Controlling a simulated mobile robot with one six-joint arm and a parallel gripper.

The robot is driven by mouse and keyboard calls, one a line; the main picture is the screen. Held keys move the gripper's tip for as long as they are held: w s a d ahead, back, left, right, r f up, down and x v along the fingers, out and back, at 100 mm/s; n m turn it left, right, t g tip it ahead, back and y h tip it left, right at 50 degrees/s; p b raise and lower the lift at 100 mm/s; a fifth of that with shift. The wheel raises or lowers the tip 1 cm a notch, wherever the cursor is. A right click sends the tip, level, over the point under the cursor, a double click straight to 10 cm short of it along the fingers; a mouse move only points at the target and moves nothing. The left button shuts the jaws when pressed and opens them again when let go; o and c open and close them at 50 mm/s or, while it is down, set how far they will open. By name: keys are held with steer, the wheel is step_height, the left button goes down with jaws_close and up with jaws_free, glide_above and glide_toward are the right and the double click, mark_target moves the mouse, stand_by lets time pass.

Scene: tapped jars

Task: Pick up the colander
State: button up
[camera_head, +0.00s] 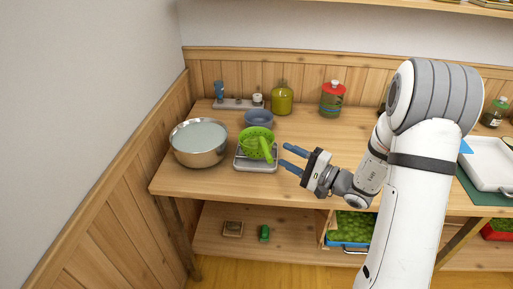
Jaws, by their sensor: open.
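The green colander (252,138) sits on a grey tray (257,166) near the front of the wooden table, with its handle towards the lower right. My gripper (289,159) is open and empty. Its two blue fingers point left, just to the right of the colander's handle. In this view the fingers look apart from the handle; the exact gap in depth cannot be told.
A steel bowl (198,157) stands left of the colander, and a blue-grey bowl (259,119) close behind it. An olive jar (282,101) and a red-banded jar (332,99) stand at the back. The table (312,141) is clear behind my gripper.

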mark_target(261, 149)
steer(key=p+x, duration=0.1)
steer(key=x, duration=0.5)
steer(key=shift+a+r, duration=0.2)
steer(key=shift+a, duration=0.3)
jaws_close()
stand_by(0.9)
